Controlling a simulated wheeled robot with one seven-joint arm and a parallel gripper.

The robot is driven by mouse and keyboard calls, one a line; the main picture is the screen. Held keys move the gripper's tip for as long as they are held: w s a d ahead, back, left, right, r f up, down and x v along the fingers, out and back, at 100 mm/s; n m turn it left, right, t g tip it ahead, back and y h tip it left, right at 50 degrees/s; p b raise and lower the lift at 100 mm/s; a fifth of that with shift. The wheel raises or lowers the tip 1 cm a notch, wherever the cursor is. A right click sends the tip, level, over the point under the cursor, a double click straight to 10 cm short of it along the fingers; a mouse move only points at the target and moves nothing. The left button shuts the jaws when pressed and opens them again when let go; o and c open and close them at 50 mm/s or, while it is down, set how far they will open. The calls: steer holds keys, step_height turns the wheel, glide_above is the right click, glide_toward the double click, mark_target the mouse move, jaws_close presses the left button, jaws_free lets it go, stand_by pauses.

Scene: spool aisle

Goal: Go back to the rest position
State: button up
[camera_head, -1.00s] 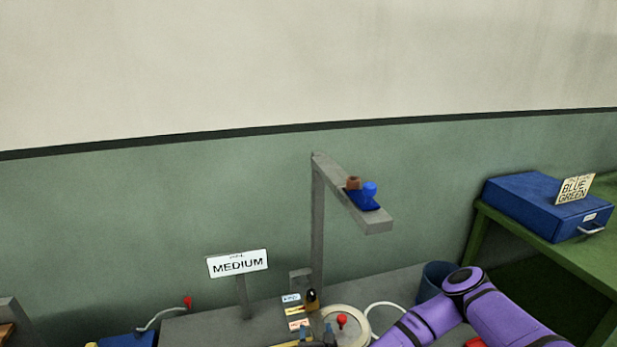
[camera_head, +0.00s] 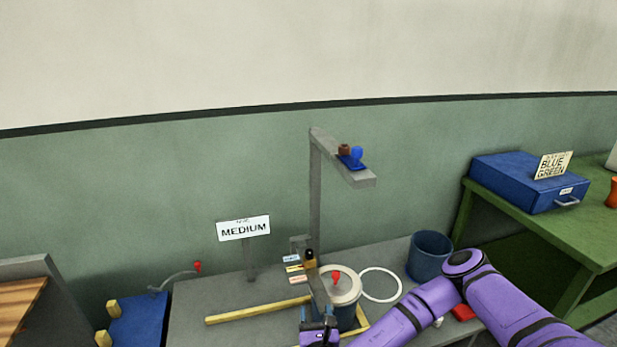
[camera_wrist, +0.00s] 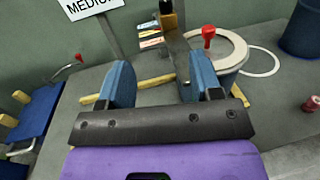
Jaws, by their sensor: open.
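My gripper (camera_wrist: 157,88) is open, its two blue-grey fingers spread apart in the wrist view with nothing between them. In the head view my purple arm reaches in from the lower right, and the gripper end is low in the middle, partly cut off by the bottom edge. The gripper is over the grey workbench (camera_head: 225,290), in front of the round container with a pale lid (camera_head: 347,283) and a red knob (camera_head: 336,277). The lidded container also shows in the wrist view (camera_wrist: 232,50).
A grey post with an overhanging arm (camera_head: 318,195) rises behind the container. A MEDIUM sign (camera_head: 243,228), yellow bars (camera_head: 255,311), a white ring (camera_head: 381,270) and a blue bin (camera_head: 430,257) are around it. A green table (camera_head: 535,228) with a blue case (camera_head: 515,180) stands right.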

step_height(320, 180, up, 16)
steer(key=w+a+n+y, duration=0.2)
steer(key=n+y, duration=0.7)
steer(key=y, duration=0.5)
steer(key=s+r+n+g+y, duration=0.35)
steer(key=r+n+g, duration=0.35)
steer(key=n+g, duration=0.4)
steer(key=s+r+n+g+y, duration=0.3)
steer(key=s+r+n+g, duration=0.2)
steer(key=r+n+g, duration=0.5)
steer(key=s+d+r+n+t+h, duration=0.1)
steer(key=s+d+r+h, duration=0.4)
steer(key=d, duration=0.5)
steer(key=s+d+r+n+t+h, duration=0.2)
steer(key=s+d+r+t+h, duration=0.2)
steer(key=s+d+h, duration=0.3)
steer(key=s+d+r+n+t+h, duration=0.2)
steer(key=s+d+r+h, duration=0.3)
steer(key=d+h, duration=0.5)
steer(key=d+r, duration=0.2)
steer(key=d, duration=0.1)
steer(key=shift+s+d+t, duration=0.25)
steer(key=shift+s+t, duration=0.15)
steer(key=shift+r, duration=0.1)
